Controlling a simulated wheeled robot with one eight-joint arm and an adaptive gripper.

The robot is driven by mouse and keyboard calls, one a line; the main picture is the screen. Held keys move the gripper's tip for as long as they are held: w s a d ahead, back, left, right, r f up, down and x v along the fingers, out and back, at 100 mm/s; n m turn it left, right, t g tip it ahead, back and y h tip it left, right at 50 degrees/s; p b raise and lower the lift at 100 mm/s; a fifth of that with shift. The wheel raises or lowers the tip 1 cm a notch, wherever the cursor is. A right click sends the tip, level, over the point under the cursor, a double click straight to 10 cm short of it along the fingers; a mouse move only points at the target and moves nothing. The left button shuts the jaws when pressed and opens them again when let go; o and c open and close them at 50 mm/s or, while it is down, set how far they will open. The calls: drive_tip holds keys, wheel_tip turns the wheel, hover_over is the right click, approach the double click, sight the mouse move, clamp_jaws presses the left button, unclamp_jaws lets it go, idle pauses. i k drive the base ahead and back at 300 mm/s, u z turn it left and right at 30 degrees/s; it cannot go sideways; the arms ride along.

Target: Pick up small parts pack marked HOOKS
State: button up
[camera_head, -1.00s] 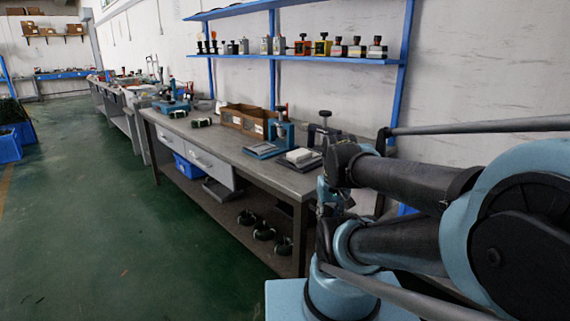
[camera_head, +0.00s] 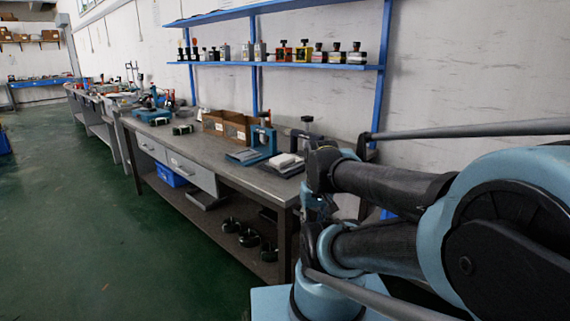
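No pack with a readable HOOKS mark shows at this distance. Small dark packs with light labels lie on the grey workbench (camera_head: 205,152), one pack (camera_head: 160,121) further back and another pack (camera_head: 183,129) nearer. A brown box (camera_head: 212,123) with light labels stands beside them; its contents cannot be made out. My arm fills the right side of the picture, in front of the bench's near end. My gripper is not clearly visible.
A blue press (camera_head: 262,139) and a white block (camera_head: 286,160) stand at the bench's near end. A blue shelf (camera_head: 300,66) with several small devices hangs above. Casters (camera_head: 249,238) lie on the lower shelf. Green floor (camera_head: 80,230) is clear at left.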

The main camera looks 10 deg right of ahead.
sight(280, 162)
drive_tip(key=z, duration=1.7)
drive_tip(key=k, duration=1.45)
drive_tip(key=u, duration=1.25)
drive_tip(key=i, duration=0.95)
drive_tip(key=z, duration=0.05)
